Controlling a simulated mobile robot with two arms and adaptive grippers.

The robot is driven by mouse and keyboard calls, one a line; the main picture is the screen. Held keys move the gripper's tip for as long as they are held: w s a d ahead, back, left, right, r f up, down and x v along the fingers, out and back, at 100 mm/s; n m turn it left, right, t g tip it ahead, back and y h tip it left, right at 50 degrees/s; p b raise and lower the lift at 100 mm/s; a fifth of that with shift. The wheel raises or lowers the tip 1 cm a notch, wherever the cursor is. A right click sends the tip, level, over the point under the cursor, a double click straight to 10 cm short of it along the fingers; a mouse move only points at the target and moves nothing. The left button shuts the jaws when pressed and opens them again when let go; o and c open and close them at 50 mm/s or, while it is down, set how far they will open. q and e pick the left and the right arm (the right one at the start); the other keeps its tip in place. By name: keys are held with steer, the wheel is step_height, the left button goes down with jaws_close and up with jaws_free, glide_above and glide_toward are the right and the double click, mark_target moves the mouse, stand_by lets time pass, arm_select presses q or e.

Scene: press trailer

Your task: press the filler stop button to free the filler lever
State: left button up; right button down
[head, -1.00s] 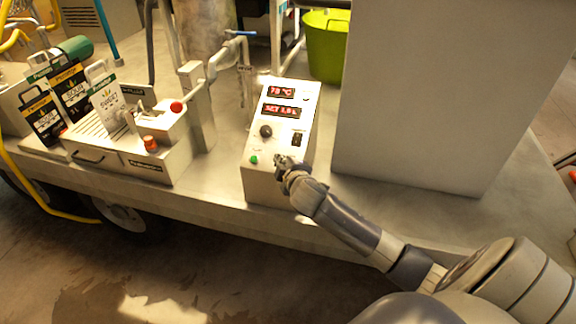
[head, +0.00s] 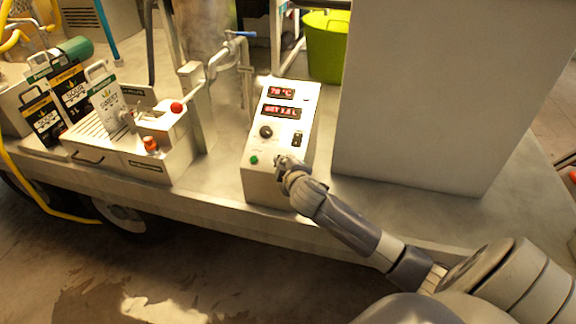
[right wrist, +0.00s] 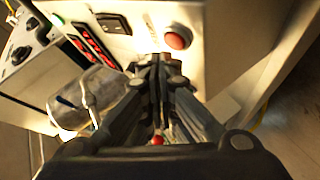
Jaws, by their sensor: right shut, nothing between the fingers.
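A white control box (head: 255,187) with red displays stands on the trailer deck. A green button (head: 254,160), a black knob (head: 265,131) and a rocker switch (head: 297,139) are on its sloping panel. In the right wrist view a round red button (right wrist: 178,38) sits on a pale panel beside the fingertips; my gripper hides that corner in the head view. My right gripper (head: 282,162) is shut and empty at the panel's lower right; contact cannot be told. The filler unit at left has a red-knobbed lever (head: 176,107) and an orange-red button (head: 150,143). My left gripper is out of view.
Several labelled cartons (head: 72,93) stand on the left of the deck. A pipe with a blue-handled valve (head: 240,34) rises behind the control box. A large grey cabinet (head: 425,100) stands to the right, with a green bin (head: 326,45) behind.

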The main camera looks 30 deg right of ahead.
steer(key=shift+d+f, duration=0.1)
steer(key=shift+f, duration=0.05)
steer(key=shift+w+d+f, duration=0.1)
steer(key=shift+w+f, duration=0.05)
steer(key=shift+f, duration=0.05)
steer(key=shift+w+d+f, duration=0.1)
steer(key=shift+f, duration=0.3)
stand_by(0.7)
steer(key=shift+r, duration=0.1)
steer(key=shift+s+a+r+p, duration=0.25)
steer(key=shift+r+p, duration=0.4)
steer(key=r+p, duration=0.1)
steer(key=s+a+r+p, duration=0.1)
steer(key=r+p, duration=0.2)
steer(key=p, duration=0.1)
steer(key=shift+s+a+r, duration=0.2)
steer(key=shift+s+a, duration=0.1)
steer(key=shift+a, duration=0.1)
